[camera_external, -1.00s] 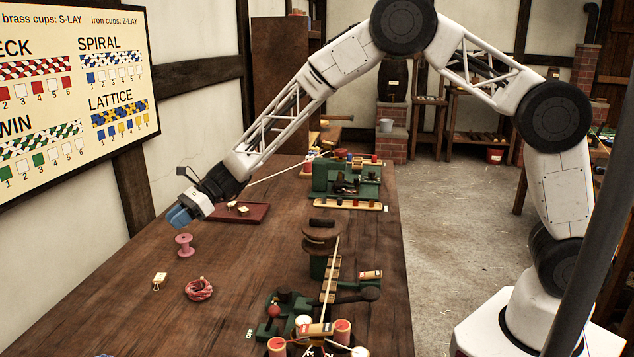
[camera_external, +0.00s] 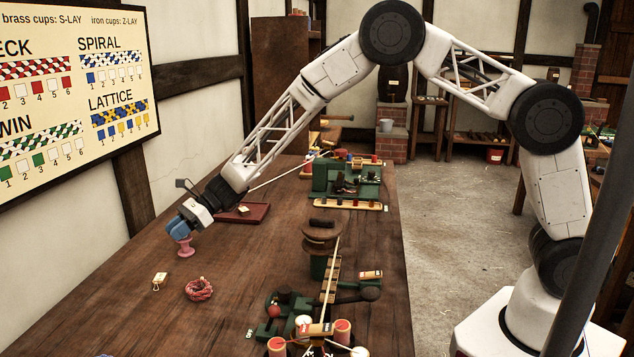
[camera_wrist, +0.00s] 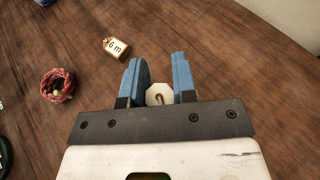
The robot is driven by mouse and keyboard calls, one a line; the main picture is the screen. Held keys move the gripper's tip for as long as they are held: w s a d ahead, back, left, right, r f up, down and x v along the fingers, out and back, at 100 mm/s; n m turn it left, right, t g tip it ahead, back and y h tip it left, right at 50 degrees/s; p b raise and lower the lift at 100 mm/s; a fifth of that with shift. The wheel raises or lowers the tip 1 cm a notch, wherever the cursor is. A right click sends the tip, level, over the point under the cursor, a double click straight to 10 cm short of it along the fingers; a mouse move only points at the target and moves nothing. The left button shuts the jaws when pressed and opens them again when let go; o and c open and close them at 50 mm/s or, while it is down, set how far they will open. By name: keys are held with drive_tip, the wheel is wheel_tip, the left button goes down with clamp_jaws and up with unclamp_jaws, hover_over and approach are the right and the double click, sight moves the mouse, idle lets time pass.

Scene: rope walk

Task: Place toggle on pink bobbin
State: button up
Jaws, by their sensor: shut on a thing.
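The pink bobbin (camera_external: 186,249) stands upright on the table at left in the external view, with its upper part hidden behind my gripper. My gripper (camera_external: 178,230) points down right at the bobbin's top; whether what it holds touches the bobbin I cannot tell. In the wrist view, my gripper (camera_wrist: 158,80) has its blue fingers on either side of a pale, many-sided piece with a dark hook-shaped mark, which looks like the toggle (camera_wrist: 152,98).
A small cream tag (camera_external: 159,280) marked "6 m" in the wrist view (camera_wrist: 116,47) and a red rope coil (camera_external: 199,289) lie nearby. A dark red tray (camera_external: 258,213) with a cream piece lies behind. Green rope-making gear (camera_external: 318,265) stands to the right.

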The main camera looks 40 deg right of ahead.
drive_tip(key=o, duration=0.9)
drive_tip(key=shift+f, duration=0.15)
drive_tip(key=shift+r, duration=0.2)
drive_tip(key=v, duration=1.2)
idle(0.4)
